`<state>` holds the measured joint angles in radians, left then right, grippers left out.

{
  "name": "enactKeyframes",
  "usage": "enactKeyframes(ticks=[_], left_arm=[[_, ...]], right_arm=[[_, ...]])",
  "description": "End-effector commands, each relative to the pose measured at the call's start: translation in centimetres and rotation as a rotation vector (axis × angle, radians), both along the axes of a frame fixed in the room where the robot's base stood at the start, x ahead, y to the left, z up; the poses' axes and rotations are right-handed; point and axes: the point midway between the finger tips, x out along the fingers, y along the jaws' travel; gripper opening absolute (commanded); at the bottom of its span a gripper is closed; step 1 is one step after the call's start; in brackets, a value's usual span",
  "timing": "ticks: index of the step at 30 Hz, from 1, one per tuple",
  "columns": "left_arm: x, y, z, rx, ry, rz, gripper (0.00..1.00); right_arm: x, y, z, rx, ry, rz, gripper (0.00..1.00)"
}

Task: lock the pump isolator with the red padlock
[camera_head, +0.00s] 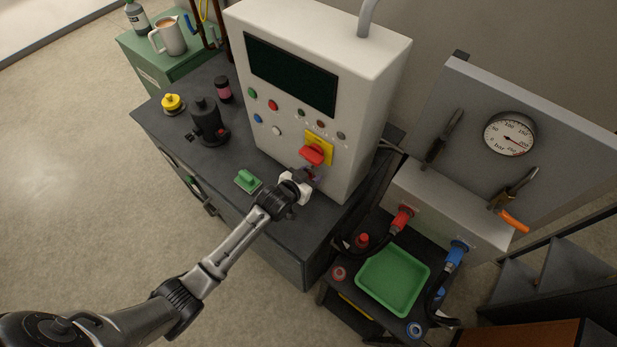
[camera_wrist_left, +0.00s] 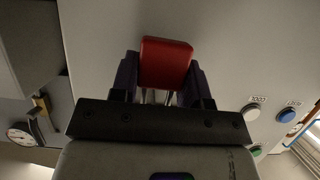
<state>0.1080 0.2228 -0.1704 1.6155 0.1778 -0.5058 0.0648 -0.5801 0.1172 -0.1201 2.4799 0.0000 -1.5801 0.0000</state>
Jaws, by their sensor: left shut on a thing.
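The pump isolator is a red handle (camera_head: 311,155) on a yellow plate (camera_head: 322,139), low on the front of the pale control cabinet (camera_head: 359,100). My left gripper (camera_head: 311,175) is just below the handle, close to the cabinet face. In the left wrist view its purple fingers are shut on the red padlock (camera_wrist_left: 165,62), whose silver shackle legs show beneath the red body. The padlock cannot be clearly made out in the head view. I cannot tell whether it touches the isolator. My right gripper is not in view.
On the dark bench (camera_head: 285,230) are a green-handled block (camera_head: 248,181), a black device (camera_head: 207,122), a yellow-topped item (camera_head: 172,103) and a pink-banded jar (camera_head: 222,89). A green tray (camera_head: 393,281) and hoses are at the lower right. A gauge panel (camera_head: 560,130) stands right.

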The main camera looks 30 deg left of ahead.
Motion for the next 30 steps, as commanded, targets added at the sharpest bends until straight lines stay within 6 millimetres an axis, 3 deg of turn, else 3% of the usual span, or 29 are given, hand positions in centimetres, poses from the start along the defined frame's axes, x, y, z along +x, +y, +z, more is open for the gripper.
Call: enactKeyframes(ticks=[25,26,30], left_arm=[[0.61,-0.08,-0.01,0.000,0.000,0.000,0.21],[0.61,-0.08,-0.01,0.000,0.000,0.000,0.43],[0.60,-0.08,-0.01,0.000,0.000,0.000,0.56]], right_arm=[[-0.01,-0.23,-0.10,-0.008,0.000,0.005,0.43],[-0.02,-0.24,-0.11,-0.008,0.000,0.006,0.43],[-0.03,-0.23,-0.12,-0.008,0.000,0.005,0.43]])
